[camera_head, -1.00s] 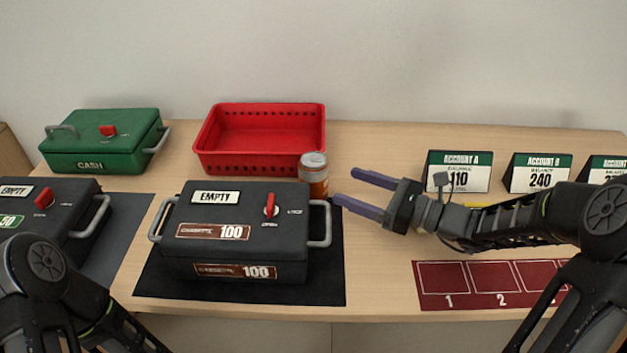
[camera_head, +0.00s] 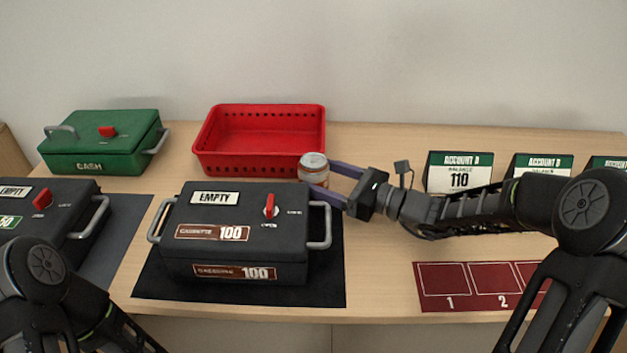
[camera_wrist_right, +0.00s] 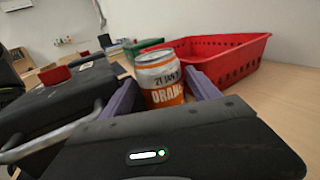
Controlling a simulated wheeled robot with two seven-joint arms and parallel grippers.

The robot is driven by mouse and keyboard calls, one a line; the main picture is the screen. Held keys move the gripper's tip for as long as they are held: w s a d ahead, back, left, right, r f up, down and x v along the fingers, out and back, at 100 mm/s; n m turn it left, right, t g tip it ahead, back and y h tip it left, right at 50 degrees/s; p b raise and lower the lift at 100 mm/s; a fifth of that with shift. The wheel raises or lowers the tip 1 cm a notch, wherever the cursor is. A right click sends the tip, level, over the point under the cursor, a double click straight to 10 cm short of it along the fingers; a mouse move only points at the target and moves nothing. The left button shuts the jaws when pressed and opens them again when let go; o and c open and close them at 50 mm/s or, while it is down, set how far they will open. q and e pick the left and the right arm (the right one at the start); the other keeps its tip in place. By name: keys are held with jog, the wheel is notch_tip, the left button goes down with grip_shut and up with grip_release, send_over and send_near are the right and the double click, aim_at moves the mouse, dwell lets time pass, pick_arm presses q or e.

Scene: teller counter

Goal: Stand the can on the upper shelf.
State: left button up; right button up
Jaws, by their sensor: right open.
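The can (camera_head: 313,163), orange and white with a silver top, stands upright on the counter just right of the front corner of the red basket. It also shows in the right wrist view (camera_wrist_right: 161,80), with its orange label facing me. My right gripper (camera_head: 327,180) is open around the can, one finger on each side. In the right wrist view the fingers (camera_wrist_right: 163,88) flank the can; I cannot tell whether they touch it. The lower part of the can is partly hidden by the gripper. No upper shelf shows in these views. My left gripper is out of view.
A dark cassette (camera_head: 235,225) with a grey side handle stands close in front of the can. The red basket (camera_head: 250,163) is behind it, the green cash box (camera_head: 100,150) at far left. Account signs (camera_head: 459,172) and a red numbered mat (camera_head: 447,302) lie right.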

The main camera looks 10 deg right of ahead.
jog(key=shift+c, duration=0.5)
grip_shut()
dwell(0.4)
jog(key=shift+r, duration=0.15)
notch_tip(320, 180, up, 10)
jog(key=shift+f+p, duration=0.1)
jog(key=shift+p, duration=0.9)
